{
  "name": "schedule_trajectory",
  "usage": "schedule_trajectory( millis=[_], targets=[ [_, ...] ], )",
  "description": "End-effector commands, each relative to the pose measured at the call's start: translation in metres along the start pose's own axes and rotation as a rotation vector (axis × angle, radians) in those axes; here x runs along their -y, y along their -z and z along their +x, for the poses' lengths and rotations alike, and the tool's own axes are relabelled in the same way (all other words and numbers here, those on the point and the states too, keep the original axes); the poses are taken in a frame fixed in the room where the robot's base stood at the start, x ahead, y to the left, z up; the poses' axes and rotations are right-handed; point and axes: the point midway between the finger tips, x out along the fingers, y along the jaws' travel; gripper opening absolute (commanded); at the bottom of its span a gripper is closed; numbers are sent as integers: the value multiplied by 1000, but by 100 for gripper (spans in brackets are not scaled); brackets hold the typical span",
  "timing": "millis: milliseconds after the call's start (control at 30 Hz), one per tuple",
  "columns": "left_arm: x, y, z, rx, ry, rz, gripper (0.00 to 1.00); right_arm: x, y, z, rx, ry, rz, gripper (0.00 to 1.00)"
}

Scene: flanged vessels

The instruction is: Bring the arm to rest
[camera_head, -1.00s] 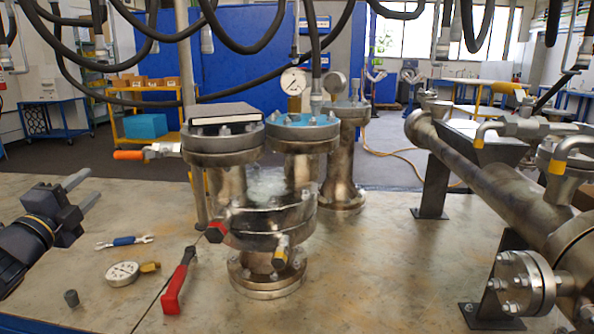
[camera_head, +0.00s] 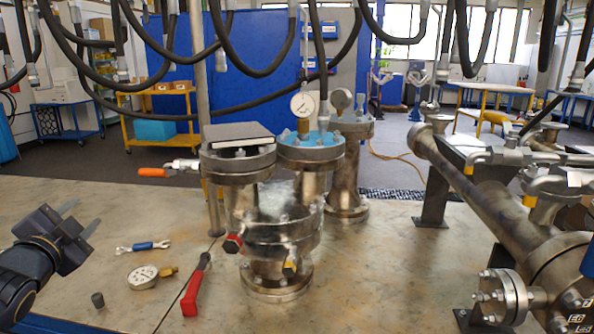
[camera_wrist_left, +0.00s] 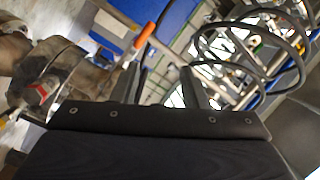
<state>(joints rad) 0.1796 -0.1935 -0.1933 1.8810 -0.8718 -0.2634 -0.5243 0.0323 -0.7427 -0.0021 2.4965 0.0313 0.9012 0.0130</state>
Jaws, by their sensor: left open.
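My left gripper (camera_head: 84,218) is at the left edge of the head view, above the table's left part. It is open and empty, with its two fingers apart. In the left wrist view its fingers (camera_wrist_left: 165,88) stand apart with nothing between them. The flanged vessel (camera_head: 275,220) stands upright on the table to the right of the gripper, well apart from it. An orange-handled valve (camera_head: 168,170) sticks out to the vessel's left; its handle also shows in the left wrist view (camera_wrist_left: 144,37). My right gripper is not in view.
On the table (camera_head: 350,290) near the left gripper lie a blue-handled wrench (camera_head: 144,247), a loose gauge (camera_head: 143,277), a small grey plug (camera_head: 97,299) and a red-handled tool (camera_head: 196,287). A long pipe (camera_head: 480,190) lies at right. Black hoses (camera_head: 255,65) hang overhead.

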Motion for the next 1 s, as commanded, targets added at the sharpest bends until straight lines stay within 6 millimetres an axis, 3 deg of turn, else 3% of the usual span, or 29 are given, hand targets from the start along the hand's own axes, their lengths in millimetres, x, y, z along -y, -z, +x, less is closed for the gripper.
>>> schedule_trajectory(
  millis=[33, 67, 200, 267, 400, 500, 600, 767, 1000],
  targets=[
    [10, 11, -11, 36, -26, -76, 40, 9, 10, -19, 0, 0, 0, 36],
    [10, 13, -18, 65, -46, -132, 40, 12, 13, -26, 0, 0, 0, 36],
    [-5, 31, -63, 227, -190, -435, 40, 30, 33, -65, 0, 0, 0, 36],
    [-20, 46, -94, 321, -288, -594, 40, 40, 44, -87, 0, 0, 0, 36],
    [-69, 83, -177, 556, -544, -910, 40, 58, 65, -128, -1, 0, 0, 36],
    [-96, 105, -226, 690, -690, -1042, 40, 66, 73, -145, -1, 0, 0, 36],
    [-113, 119, -262, 788, -793, -1117, 40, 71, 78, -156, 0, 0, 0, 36],
    [-127, 129, -288, 862, -869, -1164, 40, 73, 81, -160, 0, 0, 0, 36],
    [-130, 128, -290, 868, -875, -1166, 40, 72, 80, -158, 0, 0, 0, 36]
  ],
)
